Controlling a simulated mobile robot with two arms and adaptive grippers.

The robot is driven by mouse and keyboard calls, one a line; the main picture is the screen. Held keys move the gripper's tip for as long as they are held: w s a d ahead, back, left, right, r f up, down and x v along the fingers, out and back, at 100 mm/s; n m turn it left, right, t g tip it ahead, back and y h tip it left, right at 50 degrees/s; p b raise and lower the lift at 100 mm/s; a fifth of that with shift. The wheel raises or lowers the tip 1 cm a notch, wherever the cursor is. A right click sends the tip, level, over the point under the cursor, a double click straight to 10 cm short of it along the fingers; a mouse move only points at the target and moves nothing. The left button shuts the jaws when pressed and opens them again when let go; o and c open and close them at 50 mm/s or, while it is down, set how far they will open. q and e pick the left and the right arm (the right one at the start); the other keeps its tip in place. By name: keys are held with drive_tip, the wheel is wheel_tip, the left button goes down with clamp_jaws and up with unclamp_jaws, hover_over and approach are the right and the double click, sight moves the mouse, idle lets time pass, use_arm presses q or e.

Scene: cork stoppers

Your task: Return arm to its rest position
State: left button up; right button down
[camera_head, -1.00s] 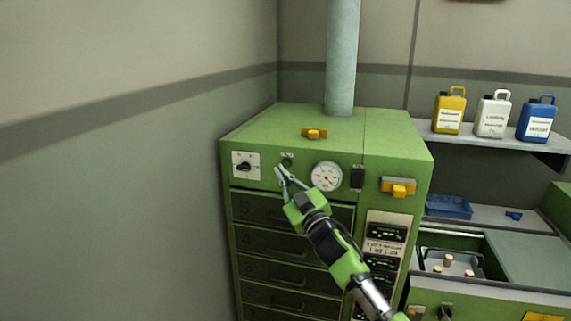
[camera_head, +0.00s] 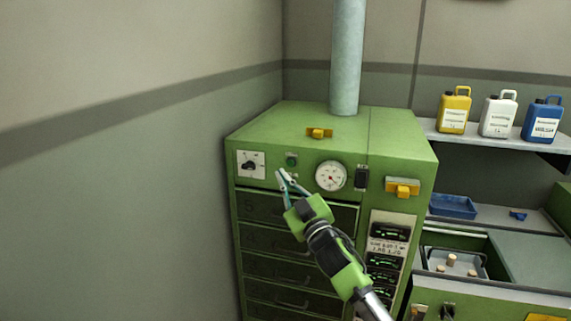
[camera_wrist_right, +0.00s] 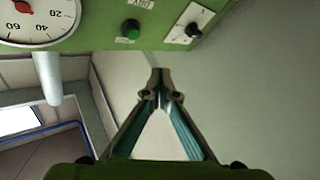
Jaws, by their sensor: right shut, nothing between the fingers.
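The fingertips look apart from the button. My left gripper is not in view.
Several dark drawers (camera_head: 275,271) fill the cabinet below the panel. A yellow handle (camera_head: 402,187) sticks out at its right. Yellow (camera_head: 454,110), white (camera_head: 498,115) and blue (camera_head: 541,119) canisters stand on a shelf. A metal tray (camera_head: 440,262) holds corks.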

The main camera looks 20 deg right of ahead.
drive_tip(key=s+d+f+m+g+h+b, duration=0.1)
drive_tip(key=s+f+g, duration=0.1)
drive_tip(key=f, duration=1.1)
drive_tip(key=s+d+f+m+g+h, duration=0.1)
drive_tip(key=s+f+g, duration=0.15)
drive_tip(key=f, duration=1.05)
drive_tip(key=s+d+f+m+g+h+b, duration=0.1)
drive_tip(key=s+f+g, duration=0.1)
drive_tip(key=f, duration=1)
drive_tip(key=s+f+g, duration=0.2)
drive_tip(key=s+f, duration=0.3)
drive_tip(key=f, duration=0.3)
drive_tip(key=s+f+g, duration=0.2)
drive_tip(key=s+f, duration=0.3)
drive_tip(key=f, duration=0.4)
drive_tip(key=s+f+m+g+b, duration=0.1)
drive_tip(key=s+f+g, duration=0.2)
drive_tip(key=s+f, duration=0.85)
drive_tip(key=s+f+g, duration=0.2)
drive_tip(key=s+f, duration=0.6)
drive_tip(key=s, duration=0.6)
drive_tip(key=s+f+g, duration=0.2)
drive_tip(key=s+f, duration=0.1)
drive_tip(key=s, duration=1)
drive_tip(key=s+a+f+m+g+b, duration=0.1)
drive_tip(key=s+f, duration=0.3)
drive_tip(key=s, duration=0.8)
drive_tip(key=shift+s+a+f+g, duration=0.3)
drive_tip(key=shift+s+g, duration=0.1)
drive_tip(key=shift+g, duration=0.45)
